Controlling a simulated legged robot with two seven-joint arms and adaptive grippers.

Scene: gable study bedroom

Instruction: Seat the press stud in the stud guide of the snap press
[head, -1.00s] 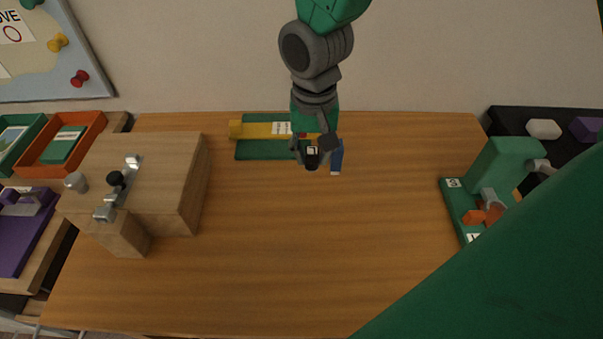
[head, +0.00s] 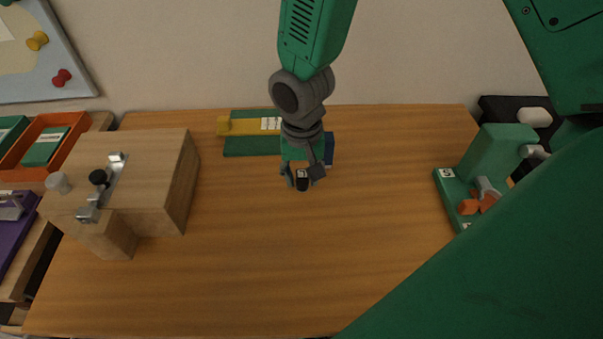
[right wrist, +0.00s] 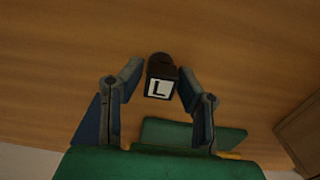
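A small dark stud-like piece (head: 302,182) with a white label is between the fingers of my right gripper (head: 302,176), above the middle of the table. In the right wrist view the dark piece (right wrist: 160,72) shows a white face marked "L", and the fingertips of the gripper (right wrist: 160,75) close in on both its sides. What appears to be the snap press (head: 493,152) stands at the right of the table, green with grey and orange parts (head: 470,206). Part of it is hidden behind a large green part of mine. I cannot make out the stud guide. My left gripper is not in view.
A wooden block (head: 185,185) with a metal bolt (head: 108,182) stands at the left. A blue piece (head: 329,148) is just behind my gripper. The table's middle and front (head: 260,270) are clear.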

